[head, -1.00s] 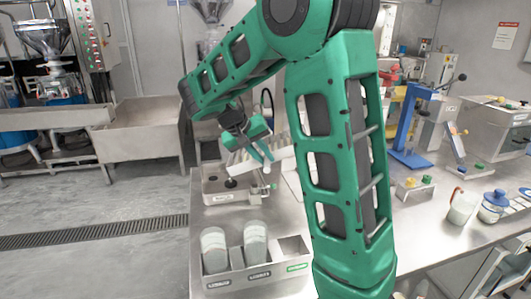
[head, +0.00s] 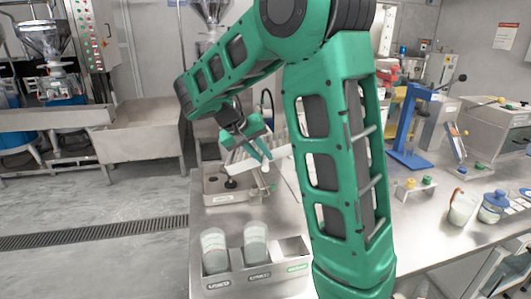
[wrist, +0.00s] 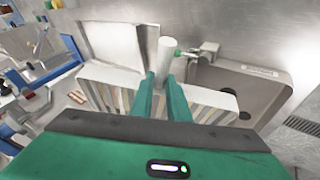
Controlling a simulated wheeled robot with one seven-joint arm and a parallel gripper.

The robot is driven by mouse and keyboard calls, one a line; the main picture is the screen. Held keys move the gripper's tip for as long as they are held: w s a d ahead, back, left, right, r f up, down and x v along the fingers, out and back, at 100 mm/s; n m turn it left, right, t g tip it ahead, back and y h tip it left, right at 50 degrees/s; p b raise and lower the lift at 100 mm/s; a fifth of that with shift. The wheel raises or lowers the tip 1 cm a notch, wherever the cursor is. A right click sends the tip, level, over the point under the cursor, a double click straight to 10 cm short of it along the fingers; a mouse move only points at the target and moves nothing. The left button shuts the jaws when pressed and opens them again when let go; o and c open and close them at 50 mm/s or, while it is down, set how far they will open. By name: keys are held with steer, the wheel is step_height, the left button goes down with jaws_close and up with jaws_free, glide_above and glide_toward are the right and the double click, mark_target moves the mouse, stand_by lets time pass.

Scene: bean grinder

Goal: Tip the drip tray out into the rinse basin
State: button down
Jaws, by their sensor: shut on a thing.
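The drip tray, pale and slatted, shows tilted in the head view (head: 240,157) and across the wrist view (wrist: 215,98). My gripper (head: 266,157) is shut on the tray's pale round handle (wrist: 167,52); the fingers also show in the wrist view (wrist: 163,85). The tray is held above the bench, close to a shallow grey metal box (head: 212,198) with dark round parts inside. This box also shows at the right of the wrist view (wrist: 272,82). Its label is too small to read, so I cannot tell whether it is the rinse basin. My arm hides part of the bench.
A pale square recess or panel (wrist: 115,45) lies beyond the tray. A grey holder (head: 240,277) with two clear cups stands at the bench front. A blue press stand (head: 408,130), a jug (head: 463,207) and a lidded jar (head: 493,206) stand on the right.

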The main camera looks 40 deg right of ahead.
steer(key=shift+w+a+g+h, duration=0.1)
steer(key=shift+g+h, duration=0.2)
steer(key=shift+h, duration=0.2)
steer(key=shift+r, duration=0.1)
steer(key=shift+w+a+r, duration=0.1)
steer(key=shift+w+r, duration=0.05)
steer(key=shift+r, duration=0.1)
stand_by(0.6)
steer(key=shift+w+a+n+g+h, duration=0.1)
steer(key=shift+n+g+h, duration=0.25)
steer(key=shift+h, duration=0.25)
